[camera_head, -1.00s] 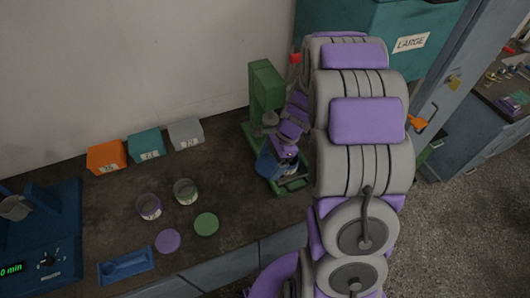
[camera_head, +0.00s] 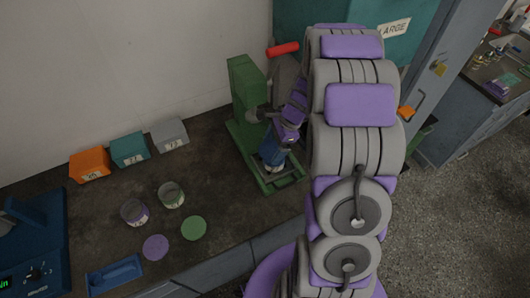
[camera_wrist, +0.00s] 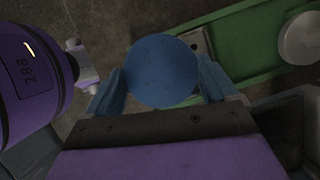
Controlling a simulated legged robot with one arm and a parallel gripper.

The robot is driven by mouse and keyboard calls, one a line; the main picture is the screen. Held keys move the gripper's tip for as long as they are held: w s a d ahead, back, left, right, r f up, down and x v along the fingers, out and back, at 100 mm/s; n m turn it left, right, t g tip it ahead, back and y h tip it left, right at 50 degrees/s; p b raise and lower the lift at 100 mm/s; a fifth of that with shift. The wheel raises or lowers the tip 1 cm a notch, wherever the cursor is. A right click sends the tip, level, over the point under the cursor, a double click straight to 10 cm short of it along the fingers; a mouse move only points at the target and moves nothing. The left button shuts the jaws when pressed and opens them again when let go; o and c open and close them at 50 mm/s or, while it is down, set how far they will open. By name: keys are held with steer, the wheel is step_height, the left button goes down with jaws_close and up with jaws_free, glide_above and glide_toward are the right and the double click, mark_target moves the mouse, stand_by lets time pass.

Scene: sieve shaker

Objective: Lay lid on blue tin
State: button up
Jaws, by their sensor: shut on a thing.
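My gripper (camera_wrist: 162,85) has its blue fingers shut on a blue round lid (camera_wrist: 162,70), seen face-on in the wrist view. In the head view my gripper (camera_head: 275,150) is low over the base of the green press (camera_head: 242,95). A pale, can-like shape (camera_head: 272,165) shows just below the fingers; I cannot tell for sure that it is the blue tin. The lid hides what lies beneath it in the wrist view. I cannot tell whether the lid touches anything.
A purple-labelled tin (camera_head: 134,213) and a green-labelled tin (camera_head: 171,195) stand open on the bench, with a purple lid (camera_head: 155,247) and a green lid (camera_head: 194,228) nearby. Orange (camera_head: 90,165), teal (camera_head: 129,149) and grey (camera_head: 169,134) boxes line the wall. The press has a red handle (camera_head: 283,49).

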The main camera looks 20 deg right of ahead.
steer(key=shift+w+d+f, duration=0.1)
steer(key=shift+w+d, duration=0.35)
steer(key=shift+d, duration=0.25)
steer(key=shift+w+a, duration=0.4)
steer(key=shift+w, duration=0.25)
steer(key=shift+w+d+b, duration=0.25)
steer(key=shift+b, duration=0.05)
steer(key=shift+d+f+b, duration=0.15)
steer(key=shift+f+b, duration=0.7)
steer(key=shift+f, duration=0.5)
steer(key=shift+d+f+b, duration=0.15)
steer(key=shift+f+b, duration=0.7)
steer(key=shift+f, duration=0.5)
steer(key=shift+w+d+f, duration=0.1)
steer(key=shift+d+f, duration=0.05)
steer(key=shift+d, duration=0.35)
steer(key=shift+d+f, duration=0.15)
steer(key=shift+d, duration=0.35)
steer(key=shift+a+r, duration=0.15)
steer(key=shift+a, duration=0.7)
steer(key=shift+d+p, duration=0.6)
steer(key=shift+d, duration=0.05)
steer(key=shift+a, duration=0.5)
steer(key=shift+d, duration=0.1)
